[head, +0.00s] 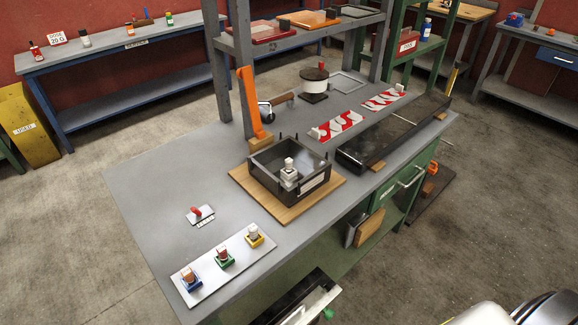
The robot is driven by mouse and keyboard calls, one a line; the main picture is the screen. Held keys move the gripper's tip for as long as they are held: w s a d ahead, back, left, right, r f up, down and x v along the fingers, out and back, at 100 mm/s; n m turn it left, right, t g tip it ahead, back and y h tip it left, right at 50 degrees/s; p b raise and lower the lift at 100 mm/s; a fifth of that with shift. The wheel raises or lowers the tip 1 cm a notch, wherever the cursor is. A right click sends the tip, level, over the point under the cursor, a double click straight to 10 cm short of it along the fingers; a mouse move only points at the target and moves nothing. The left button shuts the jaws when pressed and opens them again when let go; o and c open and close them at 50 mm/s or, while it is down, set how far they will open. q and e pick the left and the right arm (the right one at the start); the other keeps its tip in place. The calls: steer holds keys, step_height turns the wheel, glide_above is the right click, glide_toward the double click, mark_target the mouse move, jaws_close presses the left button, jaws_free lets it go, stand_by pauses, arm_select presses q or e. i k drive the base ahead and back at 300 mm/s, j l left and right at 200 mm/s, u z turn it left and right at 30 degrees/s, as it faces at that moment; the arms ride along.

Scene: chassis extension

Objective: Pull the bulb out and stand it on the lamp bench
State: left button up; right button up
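A small white upright piece (289,174), perhaps the bulb in its holder, stands inside an open-topped dark box (262,183). The box sits on a wooden board on the grey bench (150,185). It is too small to tell how the piece is seated. I cannot tell which bench is the lamp bench. Neither of my grippers can be made out. A white and black rounded part at the bottom right corner is probably mine.
A pale plate (207,283) with blue, green and yellow holders lies at the bench's near left. A small red-handled piece (203,213) lies behind it. A long black tray (365,153) and red-white strips (337,126) lie right. The bench's left part is clear.

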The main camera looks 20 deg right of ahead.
mark_target(288, 161)
steer(key=l+z, duration=0.1)
steer(key=l, duration=0.3)
steer(key=i+l, duration=0.1)
steer(key=l, duration=0.35)
steer(key=i+l+z, duration=0.15)
steer(key=l, duration=0.25)
steer(key=l+z, duration=0.1)
steer(key=l, duration=0.3)
steer(key=i+l, duration=0.1)
steer(key=l, duration=0.3)
steer(key=z, duration=0.05)
